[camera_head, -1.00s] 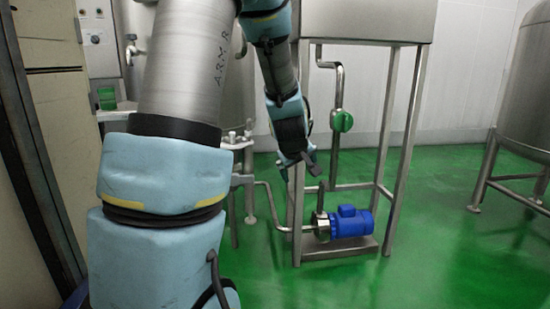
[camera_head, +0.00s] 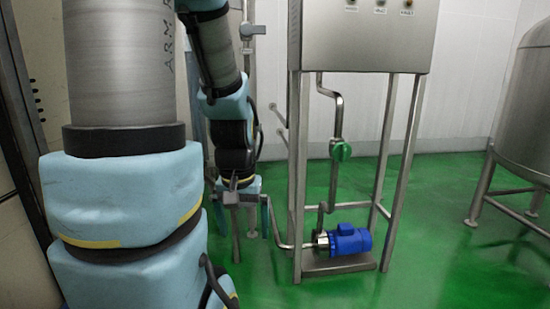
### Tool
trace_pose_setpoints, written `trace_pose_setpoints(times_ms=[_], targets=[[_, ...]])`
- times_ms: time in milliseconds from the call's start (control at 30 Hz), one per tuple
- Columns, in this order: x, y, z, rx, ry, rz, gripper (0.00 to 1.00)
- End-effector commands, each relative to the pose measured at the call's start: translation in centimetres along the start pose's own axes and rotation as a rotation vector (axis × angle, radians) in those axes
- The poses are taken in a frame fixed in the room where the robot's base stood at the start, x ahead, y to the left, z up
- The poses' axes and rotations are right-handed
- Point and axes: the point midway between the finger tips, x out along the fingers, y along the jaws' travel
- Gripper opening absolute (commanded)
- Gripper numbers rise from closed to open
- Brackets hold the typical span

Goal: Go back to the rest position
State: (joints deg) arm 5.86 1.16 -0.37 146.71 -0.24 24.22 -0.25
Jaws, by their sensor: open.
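My gripper (camera_head: 244,216) hangs at the end of my arm, left of the steel stand, with its fingers pointing down. The two fingers are spread apart and nothing shows between them. The floor and some steel pipework show behind it. My upper arm fills the left of the view and hides what lies behind it.
A steel control cabinet (camera_head: 362,40) stands on a legged frame. A steel tank (camera_head: 523,105) stands at the right. The green floor (camera_head: 430,240) between is clear.

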Motion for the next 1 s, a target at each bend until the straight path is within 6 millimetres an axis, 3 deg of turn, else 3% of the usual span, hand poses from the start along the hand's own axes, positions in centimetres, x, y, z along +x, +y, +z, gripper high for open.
trace_pose_setpoints(times_ms=[33, 500, 700, 1000], targets=[[-3.3, 0.0, -0.5, 0.000, 0.000, 0.000, 1.00], [-17.1, 0.1, -2.4, -0.001, 0.001, 0.000, 1.00], [-20.0, 0.1, -2.8, -0.001, 0.001, 0.000, 1.00], [-20.2, 0.1, -2.8, -0.001, 0.001, 0.000, 1.00]])
